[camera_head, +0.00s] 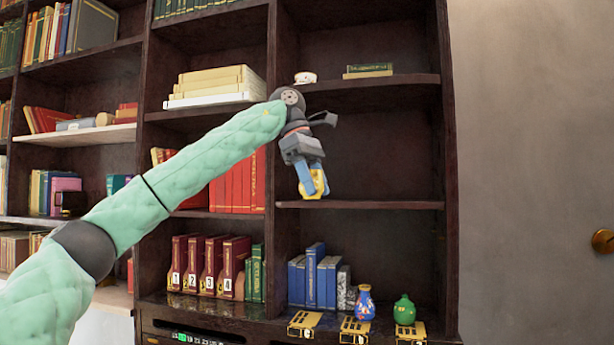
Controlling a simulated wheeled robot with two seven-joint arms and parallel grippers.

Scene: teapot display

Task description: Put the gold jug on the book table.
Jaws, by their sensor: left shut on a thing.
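My left gripper (311,182) is shut on the gold jug (319,184), with its blue fingers pointing down around it. It holds the jug in front of the bookcase, near the front edge of an empty middle shelf (360,205). I cannot tell from this view whether the jug touches that shelf. My left arm reaches in from the lower left. My right gripper is not in view. I cannot make out which surface is the book table.
A blue vase (365,303) and a green jug (404,310) stand on the bookcase's lower ledge, behind yellow number plates (355,330). Blue books (315,275) stand to their left. A small white pot (305,78) is on the upper shelf. A grey wall (530,150) is at right.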

